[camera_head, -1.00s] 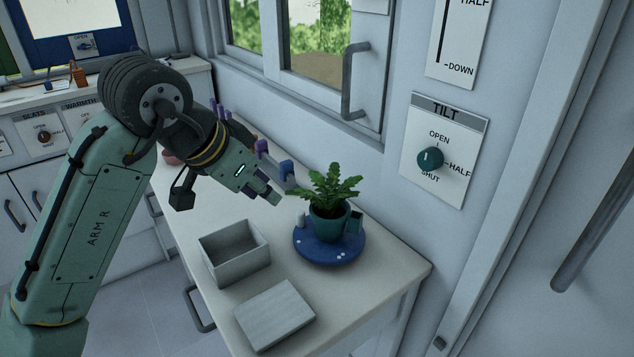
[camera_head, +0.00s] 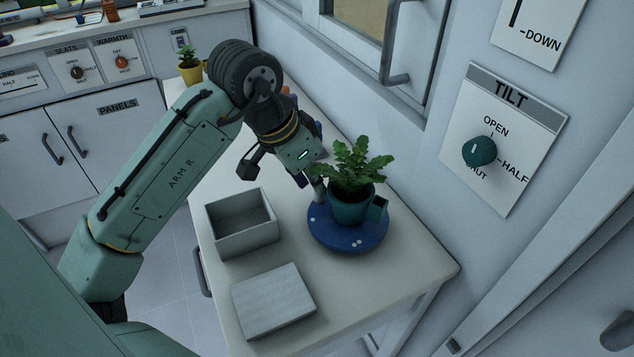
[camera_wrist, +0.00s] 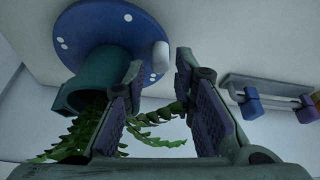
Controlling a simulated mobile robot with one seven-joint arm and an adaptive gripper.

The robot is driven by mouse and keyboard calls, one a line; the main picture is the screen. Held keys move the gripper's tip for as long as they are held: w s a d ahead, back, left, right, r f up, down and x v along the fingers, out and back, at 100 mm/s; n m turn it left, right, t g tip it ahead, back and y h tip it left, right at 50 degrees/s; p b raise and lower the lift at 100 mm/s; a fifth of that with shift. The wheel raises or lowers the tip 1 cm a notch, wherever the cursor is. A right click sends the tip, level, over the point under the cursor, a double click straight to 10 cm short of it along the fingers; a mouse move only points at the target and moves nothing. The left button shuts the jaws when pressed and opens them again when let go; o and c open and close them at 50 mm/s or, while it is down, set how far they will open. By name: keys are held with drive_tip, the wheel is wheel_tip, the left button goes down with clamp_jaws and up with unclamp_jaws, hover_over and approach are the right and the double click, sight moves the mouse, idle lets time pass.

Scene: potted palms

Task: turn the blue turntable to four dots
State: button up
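The blue turntable (camera_head: 330,238) sits on the table and carries a potted palm in a teal pot (camera_head: 349,212). White dots show near its front rim, at least two close together. In the wrist view the turntable (camera_wrist: 100,30) shows single and grouped dots and a pale upright peg (camera_wrist: 160,56) at its rim. My gripper (camera_head: 315,188) is at the turntable's left rear edge, beside the plant. In the wrist view my gripper (camera_wrist: 160,66) is open, the peg showing between and beyond its fingertips. I cannot tell whether a finger touches it.
An open grey box (camera_head: 240,225) and a grey lid or block (camera_head: 273,301) lie left of the turntable. The wall with the TILT panel (camera_head: 505,135) is at the right. A rail with coloured clips (camera_wrist: 265,92) shows in the wrist view. The table's right front corner is clear.

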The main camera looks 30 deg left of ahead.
drive_tip(key=shift+x, duration=1.5)
drive_tip(key=shift+c, duration=0.2)
drive_tip(key=shift+r, duration=0.1)
clamp_jaws()
